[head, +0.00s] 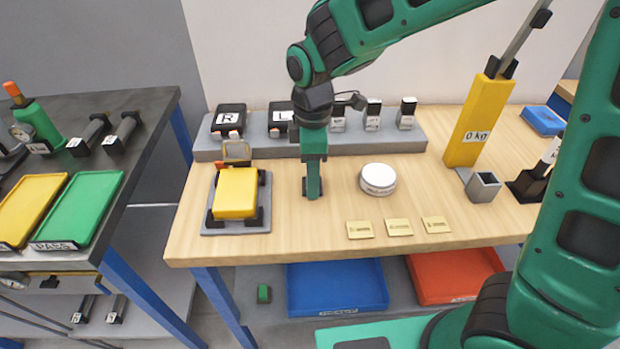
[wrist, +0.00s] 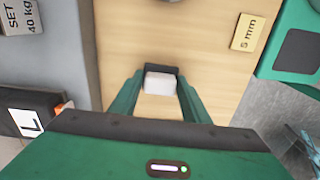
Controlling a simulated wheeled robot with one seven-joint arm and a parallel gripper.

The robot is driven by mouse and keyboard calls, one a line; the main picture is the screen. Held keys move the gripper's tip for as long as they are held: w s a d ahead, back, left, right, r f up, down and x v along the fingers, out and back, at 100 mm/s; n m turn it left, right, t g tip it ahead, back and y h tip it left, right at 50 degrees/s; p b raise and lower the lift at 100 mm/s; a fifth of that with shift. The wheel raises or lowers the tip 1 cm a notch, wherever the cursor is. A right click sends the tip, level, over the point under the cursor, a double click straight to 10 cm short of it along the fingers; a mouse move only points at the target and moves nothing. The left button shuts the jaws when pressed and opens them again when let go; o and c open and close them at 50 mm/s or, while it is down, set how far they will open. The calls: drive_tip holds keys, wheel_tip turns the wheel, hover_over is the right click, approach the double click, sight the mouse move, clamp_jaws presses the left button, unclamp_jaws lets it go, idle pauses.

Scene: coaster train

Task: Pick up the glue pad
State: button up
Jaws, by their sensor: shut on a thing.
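My gripper (head: 312,192) points straight down at the wooden table, between the yellow block fixture and the round white tin. In the wrist view its two green fingers (wrist: 160,76) close on the sides of a small pale block with a dark far edge, which looks like the glue pad (wrist: 159,83). The pad is at the fingertips, at or just above the table; I cannot tell if it touches. In the head view the fingers mostly hide it.
A yellow block in a grey fixture (head: 208,222) stands left of my gripper, and a round white tin (head: 378,176) stands to the right. Brass plates (head: 398,227) lie near the front edge. A grey raised shelf (head: 225,150) with labelled items runs along the back.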

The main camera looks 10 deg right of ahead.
drive_tip(key=shift+r, duration=0.1)
drive_tip(key=shift+r, duration=0.6)
wheel_tip(320, 180, up, 3)
drive_tip(key=shift+f, duration=0.2)
drive_tip(key=s+a+r, duration=0.7)
drive_tip(key=s+a, duration=0.1)
drive_tip(key=shift+s, duration=0.2)
